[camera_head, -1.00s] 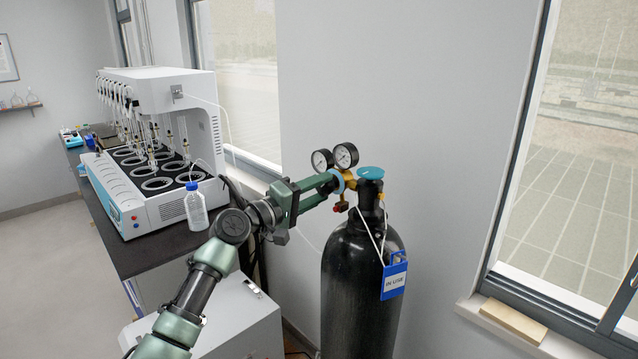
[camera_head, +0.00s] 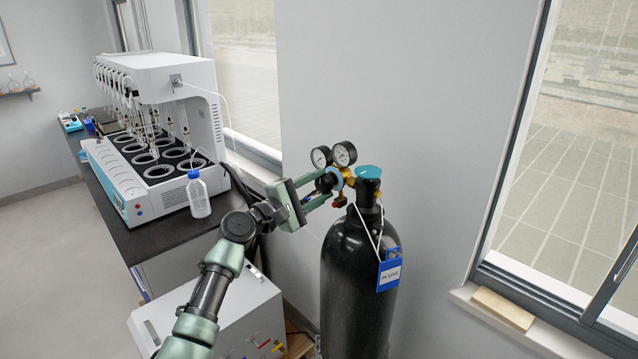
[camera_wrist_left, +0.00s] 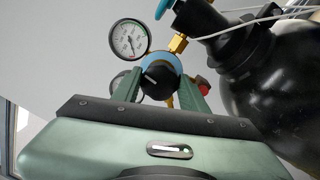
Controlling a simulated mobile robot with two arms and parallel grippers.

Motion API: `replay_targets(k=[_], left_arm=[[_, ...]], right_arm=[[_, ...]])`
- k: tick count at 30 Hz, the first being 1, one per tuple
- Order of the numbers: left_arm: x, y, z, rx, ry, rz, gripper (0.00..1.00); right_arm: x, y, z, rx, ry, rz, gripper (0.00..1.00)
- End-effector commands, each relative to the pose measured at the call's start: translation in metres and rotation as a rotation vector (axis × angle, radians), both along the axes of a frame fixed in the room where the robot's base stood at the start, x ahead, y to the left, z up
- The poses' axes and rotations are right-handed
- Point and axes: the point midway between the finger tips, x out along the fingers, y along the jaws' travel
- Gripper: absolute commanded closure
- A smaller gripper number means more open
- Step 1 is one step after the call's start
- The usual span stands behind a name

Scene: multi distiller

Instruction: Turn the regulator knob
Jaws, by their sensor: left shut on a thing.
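The black regulator knob (camera_head: 326,183) sits on the brass regulator above the gas cylinder (camera_head: 360,270). In the left wrist view, the knob (camera_wrist_left: 158,82) stands in front of a blue ring, with a light mark on its face. My left gripper (camera_head: 322,191) reaches in from the left and is shut on the knob, one green finger on each side. Its fingers also frame the knob in the left wrist view (camera_wrist_left: 158,92). Two round gauges (camera_head: 333,155) stand above the knob; one gauge (camera_wrist_left: 130,39) is clear in the wrist view. My right gripper is out of view.
A blue-topped cylinder valve (camera_head: 368,172) is just right of the regulator. A blue tag (camera_head: 389,270) hangs from the cylinder. The distiller (camera_head: 165,120) and a blue-capped bottle (camera_head: 198,196) stand on the dark bench at left. A wall lies behind.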

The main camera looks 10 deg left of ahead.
Motion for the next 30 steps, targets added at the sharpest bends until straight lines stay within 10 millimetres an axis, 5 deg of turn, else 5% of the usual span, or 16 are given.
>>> replay_targets(k=[14,15,17,30], left_arm=[[0.0003,0.0006,0.0003,-0.013,0.007,0.002,0.97],[0.0003,0.0006,0.0003,-0.013,0.007,0.002,0.52],[0.0002,0.0005,0.0002,-0.013,0.007,0.002,0.36],[-0.0079,0.0061,-0.0031,-0.011,0.007,0.001,0.36]], right_arm=[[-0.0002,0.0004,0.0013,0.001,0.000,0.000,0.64],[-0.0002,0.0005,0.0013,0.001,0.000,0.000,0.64],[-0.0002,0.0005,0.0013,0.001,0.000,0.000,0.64],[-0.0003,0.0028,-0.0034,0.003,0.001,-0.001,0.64]])
